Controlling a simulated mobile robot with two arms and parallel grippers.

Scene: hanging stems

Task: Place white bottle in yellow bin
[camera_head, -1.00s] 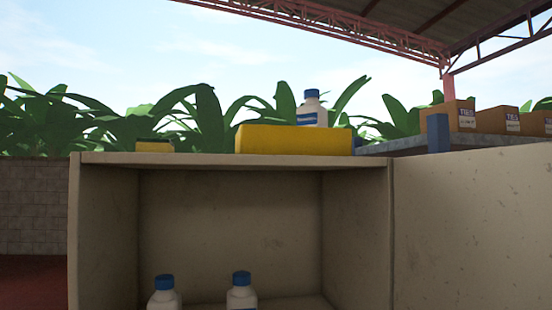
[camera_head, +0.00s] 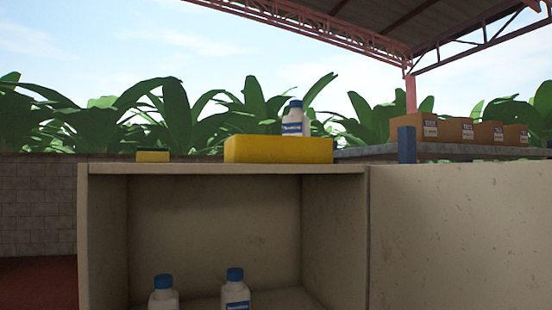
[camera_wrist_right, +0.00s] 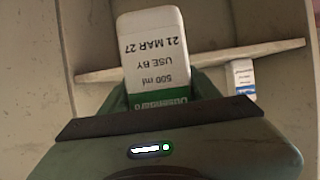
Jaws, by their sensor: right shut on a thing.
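In the right wrist view my right gripper (camera_wrist_right: 161,88) is shut on a white bottle (camera_wrist_right: 153,52) with a green band and printed date text. The held bottle is not seen in the head view. The yellow bin (camera_head: 277,151) stands on top of the cabinet. A white bottle with a blue cap (camera_head: 292,122) shows above the bin's rim; its base is hidden. Two more blue-capped white bottles, a left one (camera_head: 163,297) and a right one (camera_head: 235,294), stand inside the cabinet, cut off by the lower edge. My left gripper is in neither view.
The open cabinet (camera_head: 222,168) has a side panel (camera_head: 460,235) at right. A small yellow and dark item (camera_head: 153,156) sits on its top at left. Several cardboard boxes (camera_head: 447,129) stand on a grey shelf behind. In the wrist view a blue-labelled white item (camera_wrist_right: 241,78) is beside a ledge.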

